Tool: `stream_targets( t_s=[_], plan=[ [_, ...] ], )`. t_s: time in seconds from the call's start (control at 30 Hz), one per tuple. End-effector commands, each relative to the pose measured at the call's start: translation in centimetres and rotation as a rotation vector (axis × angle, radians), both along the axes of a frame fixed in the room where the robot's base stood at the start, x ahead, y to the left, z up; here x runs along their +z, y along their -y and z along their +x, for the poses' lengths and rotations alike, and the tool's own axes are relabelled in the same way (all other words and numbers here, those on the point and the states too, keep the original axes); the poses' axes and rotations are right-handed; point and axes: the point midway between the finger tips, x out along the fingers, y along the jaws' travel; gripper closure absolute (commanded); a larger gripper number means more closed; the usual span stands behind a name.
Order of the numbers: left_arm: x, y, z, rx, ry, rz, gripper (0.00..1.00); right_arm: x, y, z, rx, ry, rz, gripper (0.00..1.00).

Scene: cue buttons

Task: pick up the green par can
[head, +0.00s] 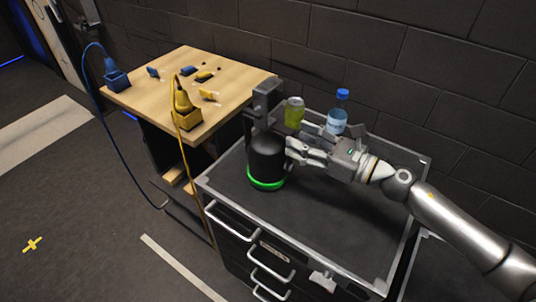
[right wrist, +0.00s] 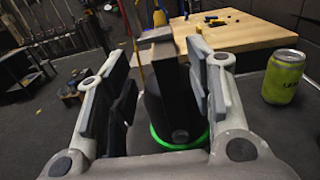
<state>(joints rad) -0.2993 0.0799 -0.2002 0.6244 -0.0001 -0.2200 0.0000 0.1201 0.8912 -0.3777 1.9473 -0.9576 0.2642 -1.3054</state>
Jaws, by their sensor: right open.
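The green par can (head: 265,155) is a black upright cylinder with a glowing green ring near its base. It stands on the dark top of a drawer cabinet. My right gripper (head: 291,152) is open just to the right of it in the head view, fingers pointing at it. In the right wrist view the par can (right wrist: 168,112) shows between the two spread fingers, with its green ring low in front of the palm. I cannot tell whether the fingers touch it. My left gripper is not in view.
A green drink can (head: 294,112) and a blue-capped bottle (head: 337,112) stand behind my right gripper. A wooden table (head: 150,98) with blue and yellow cabled items adjoins the cabinet (head: 330,225), whose front top is clear.

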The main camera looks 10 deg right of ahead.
Motion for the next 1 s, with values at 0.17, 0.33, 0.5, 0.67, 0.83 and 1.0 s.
stream_targets(
  t_s=[0.17,0.33,0.5,0.67,0.83,1.0],
  plan=[
    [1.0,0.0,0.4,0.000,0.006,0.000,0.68,0.3,-0.5,0.9,-0.001,0.001,0.002,0.52],
    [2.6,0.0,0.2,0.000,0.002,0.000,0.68,0.5,-1.8,2.7,-0.001,0.001,0.003,0.52],
    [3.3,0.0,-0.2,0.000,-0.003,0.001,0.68,0.2,-3.0,4.0,0.000,0.001,0.001,0.52],
    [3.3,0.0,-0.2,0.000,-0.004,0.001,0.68,-0.1,-3.3,4.3,-0.001,0.001,-0.001,0.52],
    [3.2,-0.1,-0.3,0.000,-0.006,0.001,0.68,-0.1,-3.3,4.2,0.000,0.001,-0.001,0.54],
    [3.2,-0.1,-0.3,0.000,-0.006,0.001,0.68,-0.1,-3.3,4.2,0.000,0.001,-0.001,0.76]
  ],
)
